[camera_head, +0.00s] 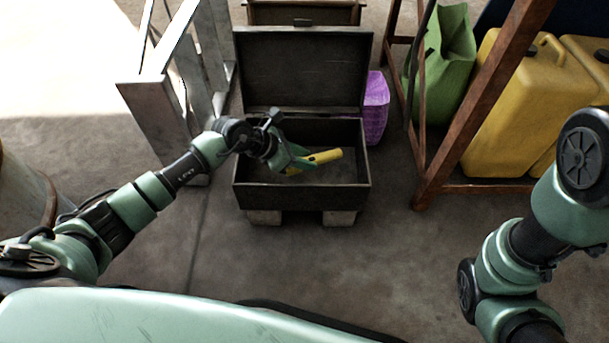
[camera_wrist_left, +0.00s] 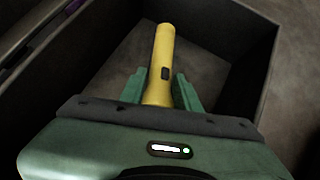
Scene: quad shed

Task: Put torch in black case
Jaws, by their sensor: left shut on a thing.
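The yellow torch (camera_head: 326,157) shows in the head view over the open black case (camera_head: 300,196). My left gripper (camera_head: 292,162) is shut on the torch and holds it above or within the case opening. In the left wrist view the torch (camera_wrist_left: 162,60) lies between the two green fingers of my left gripper (camera_wrist_left: 160,90), with the case's inner floor and walls (camera_wrist_left: 262,85) around it. The case lid (camera_head: 303,70) stands open at the back. My right arm shows at the right of the head view, but its gripper is out of view.
The case rests on pale blocks (camera_head: 339,217). A purple container (camera_head: 376,105) stands beside it. A metal frame (camera_head: 150,110) is to the left. A brown rack (camera_head: 470,125) with yellow jerrycans (camera_head: 520,105) and a green bag (camera_head: 443,75) is to the right. Floor in front is clear.

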